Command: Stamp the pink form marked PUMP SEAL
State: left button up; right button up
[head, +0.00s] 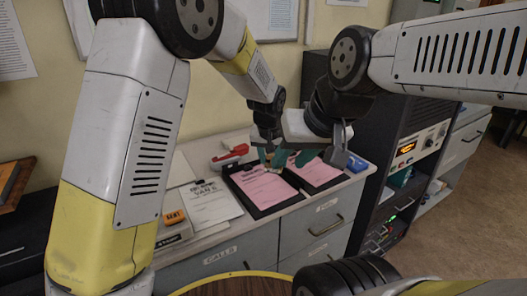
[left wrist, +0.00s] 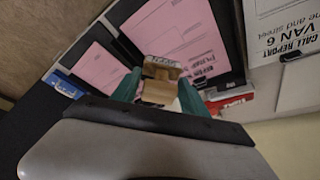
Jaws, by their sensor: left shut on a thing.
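Two pink forms lie on black clipboards on the grey counter, a left one (head: 262,189) and a right one (head: 318,171). Their headings are too small or too covered to read surely. The left wrist view shows both, the nearer one (left wrist: 178,35) and the other (left wrist: 98,66). My left gripper (left wrist: 158,92) is shut on a tan, wooden-looking stamp (left wrist: 158,72), over the top end of a pink form. In the head view the stamp (head: 264,155) is small and partly hidden. My right gripper (head: 293,157) is close beside it, teal fingers apart, with nothing seen between them.
A white call report (head: 208,203) marked VAN 6 lies on a clipboard to the left. A red stapler-like thing (head: 230,156) is behind the forms. A blue object (head: 357,163) sits at the counter's right end. A black equipment rack (head: 405,160) stands to the right.

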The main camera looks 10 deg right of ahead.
aim_at(273, 172)
pick_arm(q)
jog(key=shift+f, duration=2.6)
jog(key=shift+f, duration=0.55)
jog(key=shift+r, duration=3.55)
